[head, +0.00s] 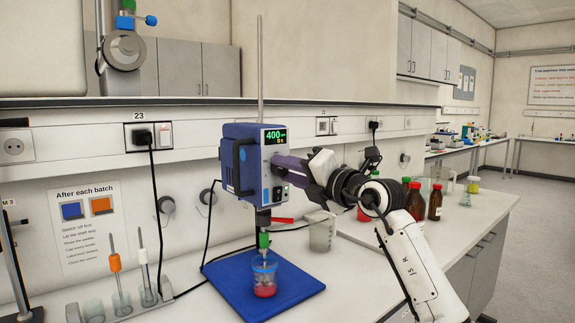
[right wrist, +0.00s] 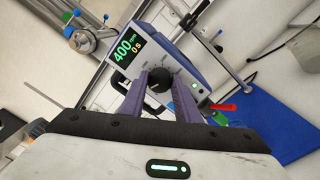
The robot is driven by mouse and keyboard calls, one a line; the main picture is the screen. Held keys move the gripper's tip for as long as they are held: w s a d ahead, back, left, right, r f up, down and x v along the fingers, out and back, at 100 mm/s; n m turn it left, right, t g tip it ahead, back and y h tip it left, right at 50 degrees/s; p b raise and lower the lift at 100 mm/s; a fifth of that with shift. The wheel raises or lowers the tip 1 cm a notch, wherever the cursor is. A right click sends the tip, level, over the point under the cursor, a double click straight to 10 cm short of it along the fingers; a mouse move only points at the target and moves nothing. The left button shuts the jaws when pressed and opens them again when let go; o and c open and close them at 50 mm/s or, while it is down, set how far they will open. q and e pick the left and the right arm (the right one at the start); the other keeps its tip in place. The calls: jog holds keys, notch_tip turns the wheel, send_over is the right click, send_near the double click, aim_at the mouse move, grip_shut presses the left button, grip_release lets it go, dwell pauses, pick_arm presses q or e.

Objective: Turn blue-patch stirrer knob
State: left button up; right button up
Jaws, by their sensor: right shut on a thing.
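The blue stirrer (head: 240,172) stands over the blue mat in the head view, its lit display (head: 274,136) reading 400 rpm and 0 s. It also shows in the right wrist view (right wrist: 181,50). Its black knob (right wrist: 157,80) sits below the display there, between the two purple fingers of my right gripper (right wrist: 160,88). In the head view the right gripper (head: 282,167) reaches in from the right and hides most of the knob. It is shut on the knob. My left gripper is not in view.
A cup with red liquid (head: 264,288) stands on the blue mat (head: 225,285) under the stirrer. A clear beaker (head: 321,234) and brown bottles (head: 435,204) stand to the right. A sign (head: 85,222) with blue and orange patches hangs left, above a rack of stirring tools.

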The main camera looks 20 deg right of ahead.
jog(key=m+p, duration=0.1)
jog(key=m, duration=0.2)
jog(key=shift+a+m, duration=0.1)
jog(key=shift+m, duration=0.3)
jog(key=m, duration=0.4)
jog(key=shift+f, duration=0.1)
jog(key=shift+m, duration=0.4)
jog(key=o, duration=1)
jog(key=shift+o, duration=0.2)
jog(key=shift+s, duration=0.15)
